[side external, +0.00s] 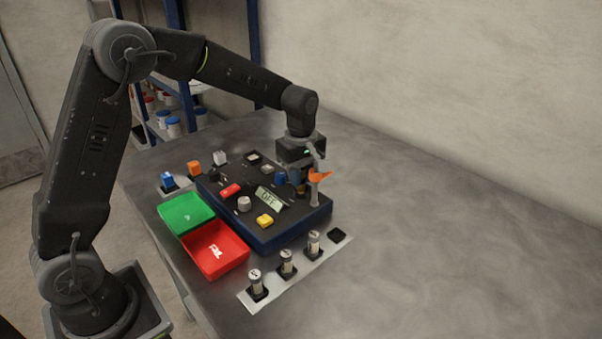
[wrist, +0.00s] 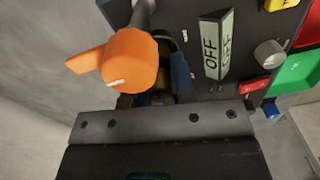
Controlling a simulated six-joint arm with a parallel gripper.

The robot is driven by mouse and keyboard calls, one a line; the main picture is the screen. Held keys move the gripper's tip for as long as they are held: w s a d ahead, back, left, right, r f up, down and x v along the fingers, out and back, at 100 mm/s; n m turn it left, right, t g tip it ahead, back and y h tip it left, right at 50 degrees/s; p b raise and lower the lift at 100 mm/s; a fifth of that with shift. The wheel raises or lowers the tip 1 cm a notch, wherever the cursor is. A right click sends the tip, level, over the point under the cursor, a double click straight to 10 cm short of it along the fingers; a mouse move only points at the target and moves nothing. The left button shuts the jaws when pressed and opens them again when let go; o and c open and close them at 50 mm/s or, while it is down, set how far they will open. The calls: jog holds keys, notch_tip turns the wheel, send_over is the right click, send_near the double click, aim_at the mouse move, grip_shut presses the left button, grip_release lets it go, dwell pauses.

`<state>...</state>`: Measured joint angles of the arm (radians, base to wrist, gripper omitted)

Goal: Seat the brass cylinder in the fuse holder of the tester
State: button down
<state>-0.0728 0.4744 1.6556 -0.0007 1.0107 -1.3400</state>
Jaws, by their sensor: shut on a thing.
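My gripper (side external: 297,180) points down over the back right part of the dark tester (side external: 262,236), which has a blue base. It is shut on the brass cylinder, of which only a small dull yellow patch (wrist: 163,97) shows between the fingers in the wrist view. Fingers and the orange lever hide the rest. The fuse holder is hidden around the gripper, so I cannot tell whether the cylinder is above it or in it. An orange lever (side external: 320,175) on a grey post stands right beside the gripper; it also shows in the wrist view (wrist: 128,58).
An "OFF" sign (side external: 269,197), a grey knob (side external: 244,203) and red and yellow parts sit on the tester. Green (side external: 186,214) and red (side external: 216,250) trays lie left. A front strip (side external: 272,294) holds several capped cylinders and one empty socket. The table's right side is clear.

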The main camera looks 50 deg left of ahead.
jog(key=shift+f, duration=0.6)
dwell(0.7)
jog(key=shift+c, duration=2.4)
grip_release()
jog(key=shift+r, duration=0.15)
jog(key=shift+r, duration=3.35)
jog(key=s+d+r+m+t, duration=0.25)
jog(key=s+r+m, duration=0.55)
jog(key=s, duration=0.5)
jog(key=s+f+m+t, duration=0.2)
jog(key=s+m, duration=0.6)
jog(key=s, duration=0.4)
jog(key=shift+s+d+t, duration=0.35)
jog(key=shift+d+t, duration=0.1)
jog(key=shift+t, duration=0.1)
